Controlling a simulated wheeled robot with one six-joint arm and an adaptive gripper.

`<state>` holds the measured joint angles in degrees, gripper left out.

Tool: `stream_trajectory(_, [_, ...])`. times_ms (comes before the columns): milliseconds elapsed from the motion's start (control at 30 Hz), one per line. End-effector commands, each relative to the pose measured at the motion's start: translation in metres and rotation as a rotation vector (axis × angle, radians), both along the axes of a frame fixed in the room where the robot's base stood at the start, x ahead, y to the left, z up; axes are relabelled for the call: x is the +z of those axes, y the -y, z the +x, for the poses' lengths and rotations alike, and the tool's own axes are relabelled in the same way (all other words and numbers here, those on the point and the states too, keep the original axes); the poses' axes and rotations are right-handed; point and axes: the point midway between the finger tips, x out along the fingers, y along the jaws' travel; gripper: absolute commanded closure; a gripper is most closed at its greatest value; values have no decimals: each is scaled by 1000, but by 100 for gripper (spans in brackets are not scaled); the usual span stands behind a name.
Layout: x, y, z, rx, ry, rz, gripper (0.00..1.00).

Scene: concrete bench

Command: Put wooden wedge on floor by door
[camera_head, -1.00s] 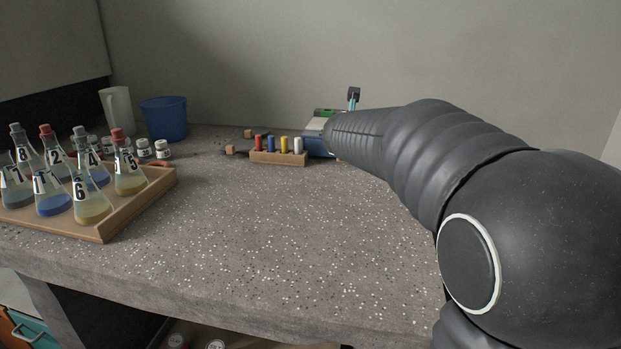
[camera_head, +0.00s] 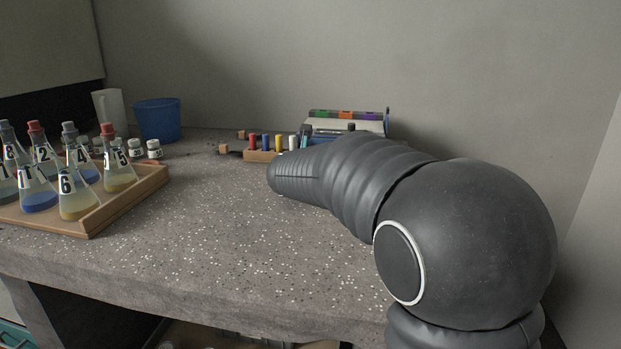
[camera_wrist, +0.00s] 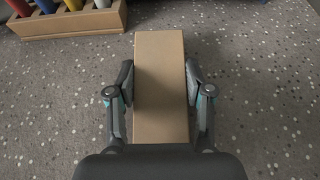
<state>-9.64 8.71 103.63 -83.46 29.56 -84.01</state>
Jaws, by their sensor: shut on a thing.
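In the wrist view my gripper (camera_wrist: 160,73) is shut on a tan wooden block, the wooden wedge (camera_wrist: 161,104), with one finger against each long side. The wedge points away from the palm, and its near end is hidden by the gripper body. Speckled bench top (camera_wrist: 255,90) lies below it; I cannot tell whether they touch. In the head view my arm hides the gripper and wedge. No door or floor by a door can be made out.
A wooden holder (camera_head: 262,156) with coloured pegs stands near the back, close to my arm; it also shows in the wrist view (camera_wrist: 75,27). A tray (camera_head: 130,203) of numbered flasks is at left. A blue cup (camera_head: 158,120) stands behind. The middle bench is clear.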

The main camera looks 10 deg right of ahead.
Motion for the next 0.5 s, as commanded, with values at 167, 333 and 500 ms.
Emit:
stream_trajectory(167, [0,0,0,1,1,0,84])
stream_trajectory(333, [-3,0,0,1,1,0,84])
stream_trajectory(500, [-2,0,0,1,1,0,24])
